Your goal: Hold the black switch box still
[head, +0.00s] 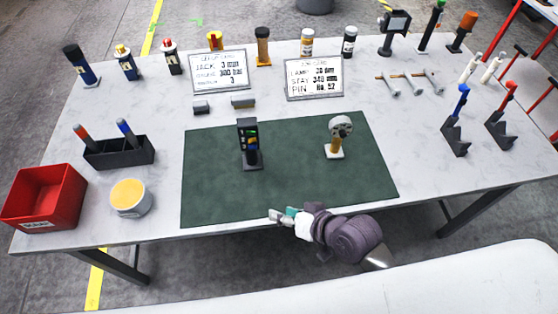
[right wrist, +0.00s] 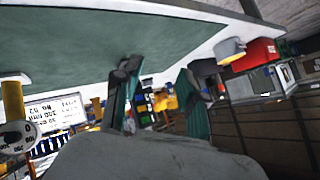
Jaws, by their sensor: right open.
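The black switch box (head: 249,145) stands upright on the green mat (head: 295,190), left of the mat's middle, with coloured buttons on its front. My right gripper (head: 279,214) is at the mat's front edge, nearer to me than the box and a little right of it, and apart from it. In the right wrist view its two fingers (right wrist: 158,80) are spread with a gap between them and no object clearly held. I cannot make out the switch box surely in that view. My left gripper is not in view.
A red bin (head: 45,196), a yellow-topped tub (head: 131,198) and a black holder (head: 120,153) are at left. Two sign plates (head: 313,79) stand behind.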

